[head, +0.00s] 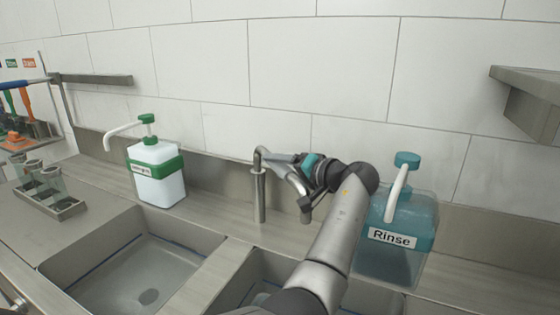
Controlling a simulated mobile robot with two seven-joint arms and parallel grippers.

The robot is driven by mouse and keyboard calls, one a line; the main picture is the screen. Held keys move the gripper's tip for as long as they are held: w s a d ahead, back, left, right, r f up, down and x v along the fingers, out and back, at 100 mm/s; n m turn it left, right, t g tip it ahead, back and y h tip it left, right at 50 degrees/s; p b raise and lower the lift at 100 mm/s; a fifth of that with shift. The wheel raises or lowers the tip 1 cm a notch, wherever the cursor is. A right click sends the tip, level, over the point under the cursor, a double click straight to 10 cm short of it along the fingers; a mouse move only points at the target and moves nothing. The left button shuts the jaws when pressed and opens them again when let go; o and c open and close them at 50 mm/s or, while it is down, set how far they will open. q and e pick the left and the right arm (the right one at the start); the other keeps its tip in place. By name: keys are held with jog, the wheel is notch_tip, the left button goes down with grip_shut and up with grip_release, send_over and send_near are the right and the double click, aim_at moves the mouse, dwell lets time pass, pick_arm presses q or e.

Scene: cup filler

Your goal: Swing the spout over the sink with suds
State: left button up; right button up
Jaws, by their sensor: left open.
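A metal tap (260,197) stands behind the divider between two sinks. Its spout (292,178) points right, toward the right sink's side. My left gripper (299,181) is open at the spout, with its fingers close to the pipe. I cannot tell whether they touch it. The left sink (95,247) is in full view, with a drain and a blue line along its walls. The right sink (235,290) is largely hidden by my left arm. I cannot clearly make out suds in either sink. My right gripper is not in view.
A white pump bottle with a green band (158,180) stands behind the left sink. A teal "Rinse" bottle (405,240) stands right of my arm. A cup tray (68,207) is at the left. A wall shelf (530,95) juts out at the right.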

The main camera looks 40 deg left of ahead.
pick_arm(q)
notch_tip(320, 180, up, 20)
jog(key=p, duration=0.1)
jog(key=shift+p, duration=0.4)
